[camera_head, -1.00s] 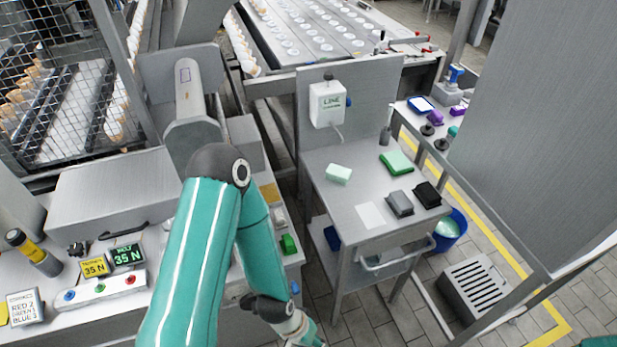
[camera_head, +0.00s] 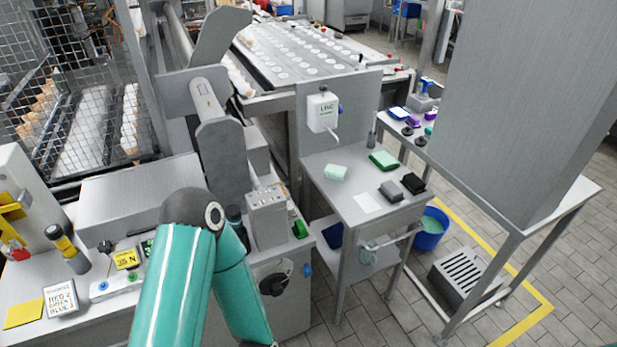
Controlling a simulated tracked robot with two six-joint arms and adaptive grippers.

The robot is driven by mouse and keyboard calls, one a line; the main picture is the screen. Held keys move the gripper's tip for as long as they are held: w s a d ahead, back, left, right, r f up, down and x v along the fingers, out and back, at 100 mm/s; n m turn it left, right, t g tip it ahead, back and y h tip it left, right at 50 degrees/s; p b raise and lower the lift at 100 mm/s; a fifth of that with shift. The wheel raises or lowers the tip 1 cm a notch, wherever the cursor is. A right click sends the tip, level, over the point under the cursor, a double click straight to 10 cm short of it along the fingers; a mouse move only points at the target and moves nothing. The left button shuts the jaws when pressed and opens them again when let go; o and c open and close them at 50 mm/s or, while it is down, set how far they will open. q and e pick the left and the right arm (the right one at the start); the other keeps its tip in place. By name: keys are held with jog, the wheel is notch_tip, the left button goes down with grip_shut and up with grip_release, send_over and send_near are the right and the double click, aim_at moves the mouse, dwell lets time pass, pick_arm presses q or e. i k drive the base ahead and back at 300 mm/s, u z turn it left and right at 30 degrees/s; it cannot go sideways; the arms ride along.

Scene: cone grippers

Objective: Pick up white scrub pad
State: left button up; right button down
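A pale, whitish block with a faint green tint (camera_head: 336,172), which looks like the white scrub pad, lies on the left part of the steel cart top (camera_head: 330,190). A green pad (camera_head: 383,160) lies behind it to the right. A grey pad (camera_head: 391,191) and a black pad (camera_head: 413,183) lie near the right front. A flat white sheet (camera_head: 367,203) lies in front. My teal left arm rises from the bottom left and bends down out of the picture. Its gripper is below the frame. My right gripper is not in view.
A dispenser box (camera_head: 323,112) hangs on the panel behind the cart. A blue bucket (camera_head: 430,229) and a slotted grey box (camera_head: 467,276) stand on the floor to the right. A machine bench with a control box (camera_head: 267,218) stands left of the cart. The cart's front left is clear.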

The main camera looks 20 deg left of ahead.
aim_at(338, 172)
jog(key=z, duration=0.2)
jog(key=i, duration=0.9)
jog(key=u, duration=0.1)
